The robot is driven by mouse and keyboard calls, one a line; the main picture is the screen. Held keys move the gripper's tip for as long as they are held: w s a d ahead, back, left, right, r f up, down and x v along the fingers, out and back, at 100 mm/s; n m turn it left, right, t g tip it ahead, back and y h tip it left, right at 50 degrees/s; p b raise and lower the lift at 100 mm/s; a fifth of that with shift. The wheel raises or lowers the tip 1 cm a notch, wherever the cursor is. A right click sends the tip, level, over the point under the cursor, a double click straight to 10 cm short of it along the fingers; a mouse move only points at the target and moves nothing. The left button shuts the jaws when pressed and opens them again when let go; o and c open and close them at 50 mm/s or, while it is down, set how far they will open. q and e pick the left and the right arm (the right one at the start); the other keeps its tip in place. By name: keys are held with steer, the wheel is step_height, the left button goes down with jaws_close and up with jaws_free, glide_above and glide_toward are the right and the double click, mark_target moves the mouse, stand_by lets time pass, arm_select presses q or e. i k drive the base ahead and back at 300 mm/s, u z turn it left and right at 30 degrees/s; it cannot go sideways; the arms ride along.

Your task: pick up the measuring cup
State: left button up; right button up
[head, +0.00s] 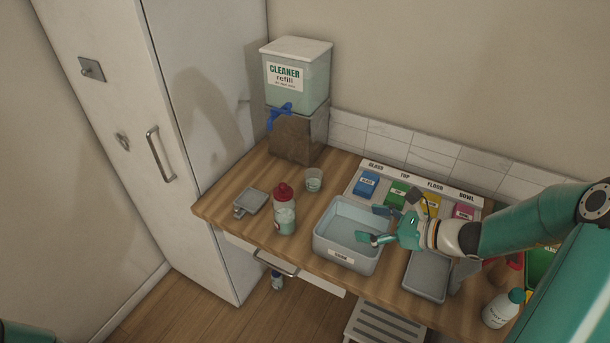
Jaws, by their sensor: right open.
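The measuring cup (314,180) looks like a small clear cup with greenish markings. It stands upright on the wooden counter (230,205), in front of the cleaner dispenser and to the right of the red-capped bottle. My right gripper (373,225) is open, with its teal fingertips above the right part of the grey bin. It is to the right of the cup and apart from it, with nothing visible between its fingers. My left gripper is out of view.
A red-capped bottle (285,212) stands left of the grey bin (335,250). The cleaner dispenser (298,75), with a blue tap, stands on a block behind the cup. A small grey tray (253,201) lies at left. Coloured cloths lie on the labelled board (368,203).

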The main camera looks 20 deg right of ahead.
mark_target(314, 177)
steer(key=i, duration=0.85)
steer(key=z, duration=0.05)
